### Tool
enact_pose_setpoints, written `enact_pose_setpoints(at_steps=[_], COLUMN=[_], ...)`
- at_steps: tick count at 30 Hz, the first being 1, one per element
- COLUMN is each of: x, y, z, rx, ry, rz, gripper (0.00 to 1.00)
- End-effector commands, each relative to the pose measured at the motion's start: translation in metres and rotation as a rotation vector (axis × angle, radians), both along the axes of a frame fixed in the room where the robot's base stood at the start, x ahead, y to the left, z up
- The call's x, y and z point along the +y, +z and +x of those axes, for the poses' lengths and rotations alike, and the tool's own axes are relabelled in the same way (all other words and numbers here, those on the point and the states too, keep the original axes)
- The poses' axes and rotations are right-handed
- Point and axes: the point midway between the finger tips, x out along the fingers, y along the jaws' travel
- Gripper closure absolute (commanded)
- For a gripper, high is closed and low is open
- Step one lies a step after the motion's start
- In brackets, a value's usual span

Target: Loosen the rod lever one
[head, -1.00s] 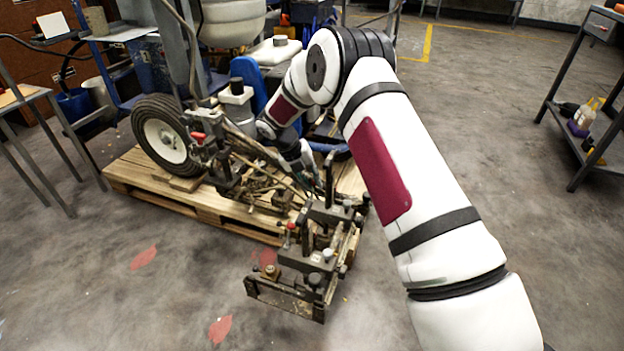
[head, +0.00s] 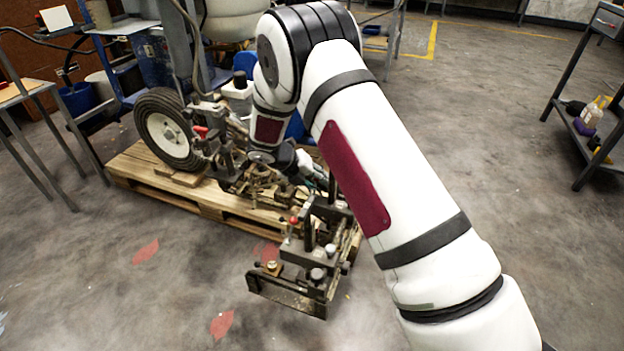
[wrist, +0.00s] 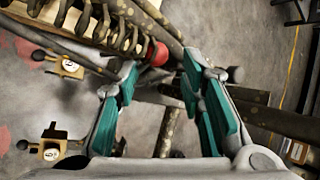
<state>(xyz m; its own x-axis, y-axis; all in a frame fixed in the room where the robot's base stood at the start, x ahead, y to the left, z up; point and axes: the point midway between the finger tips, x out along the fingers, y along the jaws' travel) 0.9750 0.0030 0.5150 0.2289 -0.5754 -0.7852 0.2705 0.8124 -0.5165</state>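The line striper's frame (head: 318,262) shows in the head view, with a red-knobbed lever (head: 294,220) and, farther back, a red handle (head: 200,132). I cannot tell for certain which part is rod lever one. My gripper (wrist: 160,78) is open in the wrist view, its teal-padded fingers apart. A red round end (wrist: 157,52) beside a coil spring (wrist: 100,22) appears near the fingertips. A dark speckled rod (wrist: 166,130) shows between the fingers; contact is unclear. Two small dark-knobbed levers on light blocks (wrist: 70,67) are at the left. In the head view my arm mostly hides my gripper.
The striper rests partly on a wooden pallet (head: 135,168), with a wheel (head: 165,130) at its left. A table (head: 30,95) stands at the far left and a shelf (head: 585,130) at the right. The floor between my arm and the shelf is clear.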

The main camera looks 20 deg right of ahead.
Motion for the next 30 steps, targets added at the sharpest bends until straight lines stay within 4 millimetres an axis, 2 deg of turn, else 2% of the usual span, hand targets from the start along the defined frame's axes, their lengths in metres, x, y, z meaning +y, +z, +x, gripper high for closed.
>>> enact_pose_setpoints(at_steps=[10,13,24,30], x=[0.006,0.010,0.050,0.065], y=[0.004,0.010,0.065,0.088], z=[0.002,0.001,-0.016,-0.023], rx=[-0.006,-0.008,-0.009,-0.006], ry=[0.006,0.008,0.007,0.004], rz=[0.006,0.006,0.006,0.004], gripper=[0.63,0.63,0.63,0.63])
